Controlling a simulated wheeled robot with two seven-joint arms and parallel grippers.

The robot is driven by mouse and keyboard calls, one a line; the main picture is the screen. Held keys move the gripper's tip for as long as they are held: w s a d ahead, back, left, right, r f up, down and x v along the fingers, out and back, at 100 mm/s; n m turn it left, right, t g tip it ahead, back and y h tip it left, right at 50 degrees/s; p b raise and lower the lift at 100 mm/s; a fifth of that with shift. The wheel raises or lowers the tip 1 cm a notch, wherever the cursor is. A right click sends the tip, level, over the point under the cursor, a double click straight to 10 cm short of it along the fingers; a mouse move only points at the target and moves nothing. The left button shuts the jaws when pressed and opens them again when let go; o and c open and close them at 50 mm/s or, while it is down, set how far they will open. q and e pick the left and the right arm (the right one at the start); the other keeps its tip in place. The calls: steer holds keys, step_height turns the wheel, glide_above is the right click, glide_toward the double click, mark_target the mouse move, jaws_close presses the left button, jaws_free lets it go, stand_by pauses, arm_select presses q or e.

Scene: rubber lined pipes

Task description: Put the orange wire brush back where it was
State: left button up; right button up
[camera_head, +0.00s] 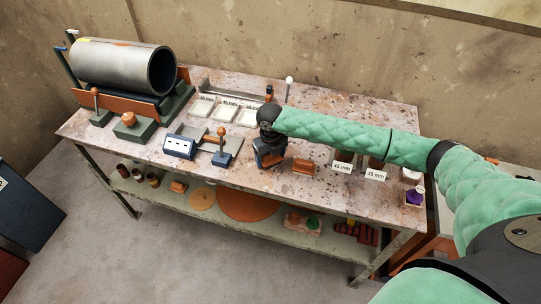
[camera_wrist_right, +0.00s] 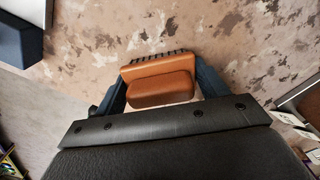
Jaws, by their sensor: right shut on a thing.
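The orange wire brush (camera_wrist_right: 160,82) shows in the right wrist view as an orange-brown block with a row of dark bristles along its far edge. My right gripper (camera_wrist_right: 160,88) is shut on it, one dark blue finger at each side. In the head view my right gripper (camera_head: 270,157) points down over the front middle of the bench top, and the brush is mostly hidden by it. I cannot tell whether the brush touches the bench. My left gripper is not in view.
A blue-white device (camera_head: 181,146) stands to the left, white trays (camera_head: 224,112) behind, and labelled bins (camera_head: 342,167) to the right. A large steel pipe (camera_head: 125,65) rests at the left.

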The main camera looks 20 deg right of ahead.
steer(key=shift+f, duration=0.1)
steer(key=o, duration=0.9)
steer(key=shift+o, duration=0.2)
steer(key=shift+r, duration=0.25)
step_height(320, 180, up, 10)
steer(key=b, duration=0.4)
steer(key=shift+r, duration=0.2)
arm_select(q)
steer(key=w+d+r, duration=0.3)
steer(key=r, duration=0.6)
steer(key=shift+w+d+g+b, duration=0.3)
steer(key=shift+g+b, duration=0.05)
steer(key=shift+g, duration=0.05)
arm_select(e)
steer(key=shift+r, duration=0.65)
steer(key=shift+f, duration=0.1)
